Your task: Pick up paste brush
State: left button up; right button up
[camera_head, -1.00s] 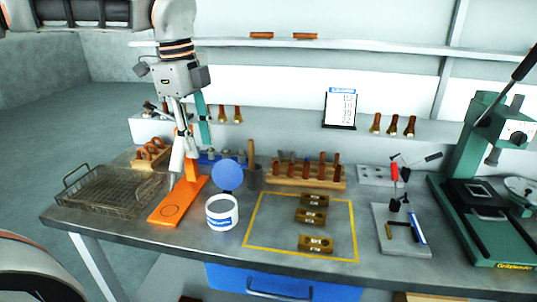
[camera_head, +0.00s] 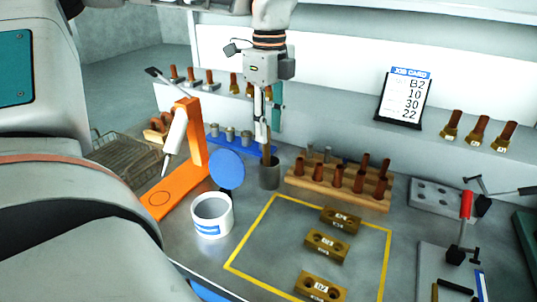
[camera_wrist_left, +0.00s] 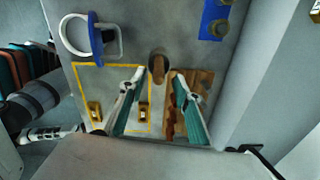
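The paste brush (camera_head: 267,145) stands handle up in a small dark grey cup (camera_head: 270,174) behind the yellow-outlined square. Its brown wooden handle shows, while its lower end is hidden in the cup. My left gripper (camera_head: 268,128) points down right over the cup, with its fingers around or just beside the top of the handle. In the left wrist view, the gripper's teal fingers (camera_wrist_left: 160,88) are spread apart, and the handle (camera_wrist_left: 158,68) shows end-on near the gap between them. No contact can be made out.
A white tub (camera_head: 212,216) with a raised blue lid (camera_head: 227,168) stands in front of the cup. An orange stand (camera_head: 192,150) is left, a wooden rack of pegs (camera_head: 330,190) right. Brass blocks (camera_head: 325,245) lie inside the yellow outline.

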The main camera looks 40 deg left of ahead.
aim_at(266, 156)
pick_arm(q)
jog(key=f, duration=0.5)
jog(key=shift+s+a, duration=0.25)
jog(key=shift+c, duration=0.3)
jog(key=c, duration=0.7)
grip_shut()
